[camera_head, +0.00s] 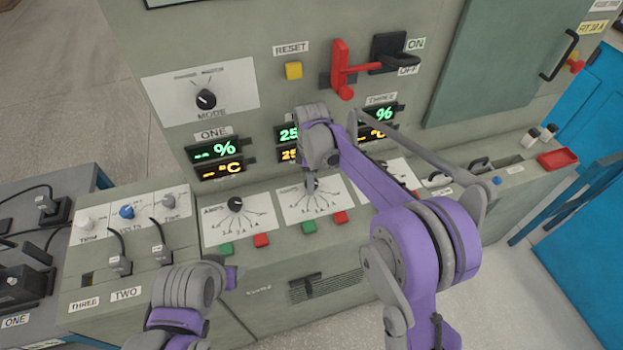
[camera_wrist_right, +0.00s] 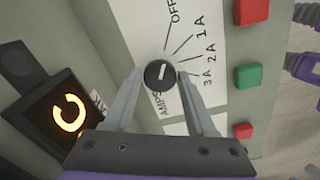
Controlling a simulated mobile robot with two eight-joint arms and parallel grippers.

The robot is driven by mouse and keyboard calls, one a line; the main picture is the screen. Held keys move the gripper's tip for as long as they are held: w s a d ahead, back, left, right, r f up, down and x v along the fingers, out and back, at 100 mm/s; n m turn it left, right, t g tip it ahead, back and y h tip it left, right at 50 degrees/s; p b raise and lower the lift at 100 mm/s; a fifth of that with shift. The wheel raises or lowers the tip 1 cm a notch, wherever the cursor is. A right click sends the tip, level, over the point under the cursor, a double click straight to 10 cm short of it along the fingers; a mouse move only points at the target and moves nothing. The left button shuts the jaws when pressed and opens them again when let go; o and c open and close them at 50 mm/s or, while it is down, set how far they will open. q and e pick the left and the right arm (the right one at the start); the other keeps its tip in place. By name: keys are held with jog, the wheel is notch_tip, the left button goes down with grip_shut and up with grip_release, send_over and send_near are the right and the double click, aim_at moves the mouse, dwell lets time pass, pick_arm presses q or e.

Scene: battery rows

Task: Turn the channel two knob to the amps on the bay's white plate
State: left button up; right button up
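The channel two knob (camera_wrist_right: 160,75) is small, round and black with a white pointer mark. In the right wrist view its mark points roughly toward OFF on the white dial plate (camera_wrist_right: 207,75), which also reads 1A, 2A and 3A. My right gripper (camera_wrist_right: 160,78) has one finger on each side of the knob, with a narrow gap showing. In the head view my right gripper (camera_head: 312,184) is at the middle dial plate (camera_head: 298,211) and hides the knob. My left arm shows at the lower left; its fingers do not show. The bay label TWO (camera_head: 127,293) is at the left.
The channel one knob (camera_head: 235,204) is on the plate to the left. Green (camera_head: 309,227) and red (camera_head: 341,217) buttons sit below the middle dial. A red lever (camera_head: 341,70) and yellow reset button (camera_head: 293,70) are above. Charger plugs (camera_head: 120,265) stand at the left.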

grip_shut()
pick_arm(q)
jog(key=shift+s+f, duration=0.1)
jog(key=shift+f, duration=0.05)
pick_arm(e)
jog(key=shift+m, duration=0.4)
jog(key=m+b, duration=0.1)
jog(key=m, duration=0.2)
jog(key=shift+m, duration=0.3)
jog(key=m+b, duration=0.1)
jog(key=m, duration=0.3)
jog(key=shift+m, duration=0.3)
jog(key=m, duration=0.4)
pick_arm(q)
jog(key=f, duration=0.1)
jog(key=s+f, duration=0.1)
jog(key=f, duration=0.1)
jog(key=shift+s+f+b, duration=0.1)
jog(key=shift+f+b, duration=0.2)
jog(key=shift+b, duration=0.1)
pick_arm(e)
jog(key=m, duration=0.4)
jog(key=shift+m, duration=0.6)
